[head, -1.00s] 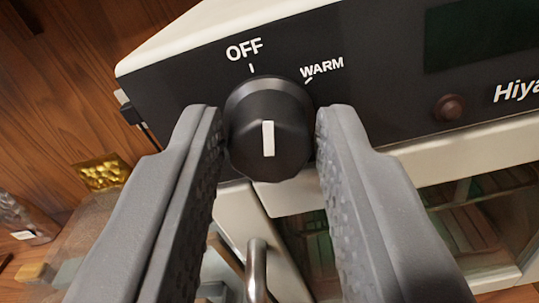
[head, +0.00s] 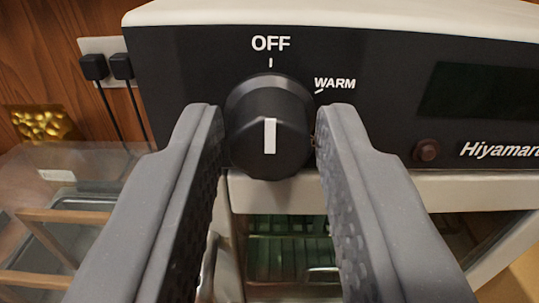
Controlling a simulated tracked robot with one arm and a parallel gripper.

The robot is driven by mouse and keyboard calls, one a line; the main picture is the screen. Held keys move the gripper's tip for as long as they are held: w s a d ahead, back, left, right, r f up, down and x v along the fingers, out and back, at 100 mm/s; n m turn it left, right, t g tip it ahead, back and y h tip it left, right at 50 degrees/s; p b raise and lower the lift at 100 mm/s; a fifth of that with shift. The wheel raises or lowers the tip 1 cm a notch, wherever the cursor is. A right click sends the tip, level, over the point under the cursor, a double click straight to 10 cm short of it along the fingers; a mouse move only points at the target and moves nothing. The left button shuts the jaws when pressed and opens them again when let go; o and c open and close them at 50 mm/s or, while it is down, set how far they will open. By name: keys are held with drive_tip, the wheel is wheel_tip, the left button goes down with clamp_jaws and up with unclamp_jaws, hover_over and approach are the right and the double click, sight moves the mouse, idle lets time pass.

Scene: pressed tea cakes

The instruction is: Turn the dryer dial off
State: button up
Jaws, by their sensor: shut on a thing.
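The dryer dial (head: 268,125) is a round black knob with a white pointer line, on the dark front panel (head: 190,75) of the dryer. The pointer stands upright and lines up with the tick under the OFF label (head: 270,43). The WARM label (head: 335,83) and its tick lie up and to the right of the dial. My gripper (head: 268,135) is shut on the dial, with one grey textured finger on each side. The fingers hide parts of the panel and the dryer's lower front.
A red-brown button (head: 427,150) and a dark display (head: 478,92) are on the panel at the right. Two black plugs (head: 108,67) with cords are in a wall plate at the left. Glass-fronted shelves (head: 290,255) lie below. A clear-topped case (head: 70,190) stands at the lower left.

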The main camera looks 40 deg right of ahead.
drive_tip(key=o, duration=0.9)
drive_tip(key=shift+w, duration=0.15)
drive_tip(key=shift+o, duration=0.2)
drive_tip(key=b+v, duration=0.3)
drive_tip(key=v, duration=1.1)
drive_tip(key=shift+w, duration=0.1)
